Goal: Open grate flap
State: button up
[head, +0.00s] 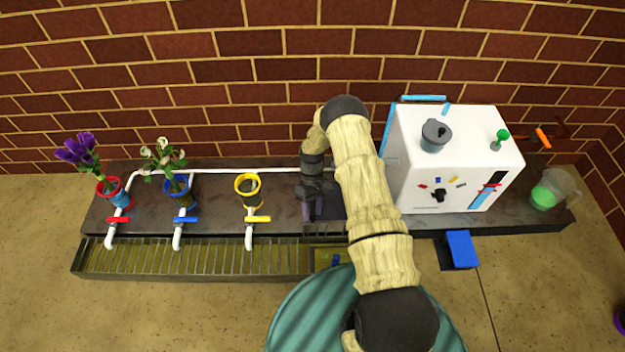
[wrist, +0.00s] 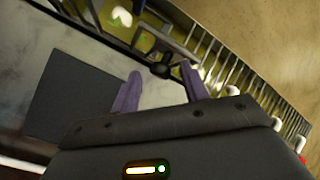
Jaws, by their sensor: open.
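The slatted grate (head: 190,260) covers the trough along the counter's front edge. At its right end, a short barred section that looks like the flap (head: 325,232) appears tilted up beside an uncovered part of the trough; my arm partly hides it. In the wrist view, a dark knob-like part (wrist: 162,69) sits at the bars, between and just beyond my fingertips. My gripper (head: 312,214) points down over the counter just behind the flap. In the wrist view, my gripper (wrist: 160,75) has its purple fingers apart with nothing clearly held.
White pipes with red, blue and yellow taps (head: 258,219) stand left of my gripper, by red, blue and yellow pots (head: 247,187). A white machine (head: 450,160) stands to the right, with a blue box (head: 461,249) in front. A pitcher (head: 553,190) is at the far right.

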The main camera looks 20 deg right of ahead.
jog(key=p+v, duration=0.4)
jog(key=v, duration=1.1)
jog(key=shift+w+d, duration=0.1)
jog(key=shift+d, duration=0.05)
jog(key=shift+r, duration=0.2)
jog(key=c, duration=0.5)
jog(key=shift+m+t+h, duration=0.3)
jog(key=shift+m+t, duration=0.3)
jog(key=shift+t, duration=0.3)
jog(key=r, duration=0.6)
jog(key=a+r+p, duration=0.1)
jog(key=r, duration=0.3)
jog(key=shift+s+r, duration=0.1)
jog(key=shift+s, duration=0.25)
grip_shut()
jog(key=s+r+m+t+p, duration=0.1)
jog(key=s+r+m+t, duration=0.1)
jog(key=s+r, duration=0.55)
jog(key=s+r+m+t+p, duration=0.1)
jog(key=s+r+t, duration=0.3)
jog(key=r, duration=0.7)
jog(key=s+r+m, duration=0.2)
jog(key=s+r, duration=0.1)
jog(key=s, duration=0.8)
jog(key=shift+a+r+t+h+p, duration=0.2)
jog(key=shift+r+t+h+p, duration=0.15)
jog(key=shift+t+h+p, duration=0.05)
